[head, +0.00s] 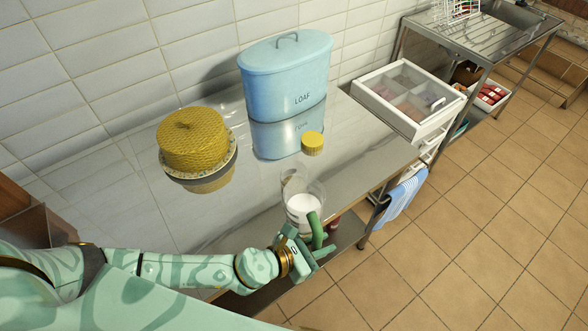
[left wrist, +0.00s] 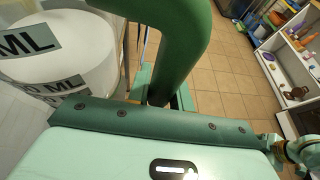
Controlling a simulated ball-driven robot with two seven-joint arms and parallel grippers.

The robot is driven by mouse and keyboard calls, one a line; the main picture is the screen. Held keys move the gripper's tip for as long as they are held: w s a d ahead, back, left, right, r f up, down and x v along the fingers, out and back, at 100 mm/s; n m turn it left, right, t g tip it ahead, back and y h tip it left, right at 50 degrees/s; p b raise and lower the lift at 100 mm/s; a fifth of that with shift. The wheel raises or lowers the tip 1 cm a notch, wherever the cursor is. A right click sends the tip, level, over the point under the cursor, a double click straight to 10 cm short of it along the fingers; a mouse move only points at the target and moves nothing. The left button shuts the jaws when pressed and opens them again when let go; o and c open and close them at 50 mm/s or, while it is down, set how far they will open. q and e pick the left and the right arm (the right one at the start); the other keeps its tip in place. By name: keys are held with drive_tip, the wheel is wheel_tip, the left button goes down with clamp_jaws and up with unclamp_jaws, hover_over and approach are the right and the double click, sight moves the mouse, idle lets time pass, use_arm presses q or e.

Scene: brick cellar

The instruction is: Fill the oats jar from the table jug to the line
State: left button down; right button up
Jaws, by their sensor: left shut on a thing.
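The table jug (head: 303,207) is clear with white contents low inside, and stands near the table's front edge in the head view. I cannot tell whether its base touches the table. In the left wrist view the jug (left wrist: 75,60) shows ML labels beside a thick green handle (left wrist: 180,40). My left gripper (head: 318,240) is shut on that handle. A small yellow round lid-like thing (head: 313,143) is on the table behind the jug. I cannot make out a separate oats jar or its line. My right gripper cannot be made out.
A blue LOAF bin (head: 285,85) stands at the back of the glossy table (head: 120,195). A yellow domed cover (head: 192,140) sits on a plate at left. A white compartment box (head: 435,125) is at the right end. A striped cloth (head: 402,195) hangs below it.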

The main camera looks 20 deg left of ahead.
sight(317, 237)
use_arm(q)
drive_tip(key=shift+m+g+h, duration=0.5)
drive_tip(key=shift+m+h, duration=0.1)
drive_tip(key=shift+m, duration=0.2)
drive_tip(key=s+f, duration=0.3)
drive_tip(key=shift+s+d+f, duration=0.2)
drive_tip(key=shift+d+f, duration=0.1)
drive_tip(key=shift+d, duration=0.1)
drive_tip(key=shift+r, duration=0.1)
drive_tip(key=r+n+g, duration=0.1)
drive_tip(key=w+r+n+g, duration=0.1)
drive_tip(key=r, duration=0.1)
drive_tip(key=a+r+n+g+h+p, duration=0.1)
drive_tip(key=r, duration=0.1)
drive_tip(key=shift+w+a+r, duration=0.1)
drive_tip(key=shift+w, duration=0.25)
drive_tip(key=shift+w+a+r+n+g, duration=0.2)
drive_tip(key=shift+w+r+n, duration=0.15)
drive_tip(key=shift+r, duration=0.3)
drive_tip(key=shift+w+a+r+n+g, duration=0.15)
drive_tip(key=shift+w+r+n+g, duration=0.1)
drive_tip(key=shift+r+n, duration=0.3)
drive_tip(key=shift+r, duration=0.3)
